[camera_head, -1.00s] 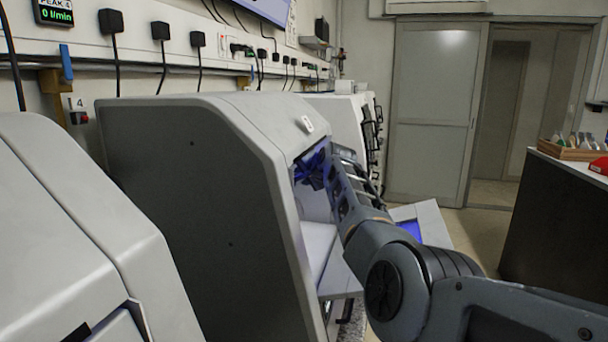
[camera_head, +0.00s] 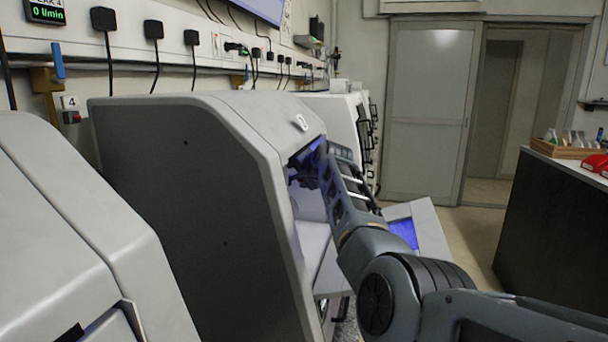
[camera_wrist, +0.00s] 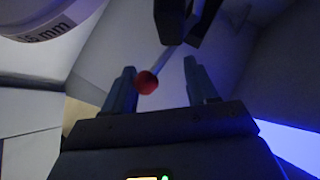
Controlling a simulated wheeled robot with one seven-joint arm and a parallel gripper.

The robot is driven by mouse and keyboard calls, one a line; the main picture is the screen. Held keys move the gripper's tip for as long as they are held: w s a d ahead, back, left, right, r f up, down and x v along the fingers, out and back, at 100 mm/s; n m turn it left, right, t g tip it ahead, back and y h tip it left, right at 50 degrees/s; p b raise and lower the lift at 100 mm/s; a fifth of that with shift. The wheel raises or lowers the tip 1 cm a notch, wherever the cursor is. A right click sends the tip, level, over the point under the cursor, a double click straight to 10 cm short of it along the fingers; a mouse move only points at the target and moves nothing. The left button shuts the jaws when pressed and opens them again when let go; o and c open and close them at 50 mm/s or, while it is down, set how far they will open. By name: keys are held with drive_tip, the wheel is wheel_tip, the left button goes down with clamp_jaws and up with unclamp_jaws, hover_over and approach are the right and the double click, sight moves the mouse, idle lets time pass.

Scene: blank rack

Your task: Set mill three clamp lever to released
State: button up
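The clamp lever shows in the wrist view as a red ball knob (camera_wrist: 146,82) on a thin pale rod, which runs up toward a dark block (camera_wrist: 172,20). My gripper (camera_wrist: 163,82) is open, with its two fingers apart. The knob appears between the fingers, nearer the left one; I cannot tell whether it touches. In the head view, my gripper (camera_head: 306,172) is inside the front opening of the grey mill (camera_head: 190,200), in blue light. The lever is hidden there, and I cannot read a number on the mill.
A white disc marked "mm" (camera_wrist: 45,15) is close by at the wrist view's upper left. An open panel (camera_head: 425,228) is beside my arm. Another machine (camera_head: 70,230) stands at near left, one more (camera_head: 345,115) behind. A dark counter (camera_head: 550,210) is at right, with floor between.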

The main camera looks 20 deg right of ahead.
drive_tip(key=v, duration=0.6)
drive_tip(key=shift+s+a+b, duration=0.2)
drive_tip(key=shift+s+b, duration=0.15)
drive_tip(key=shift+s, duration=0.1)
drive_tip(key=shift+c, duration=0.8)
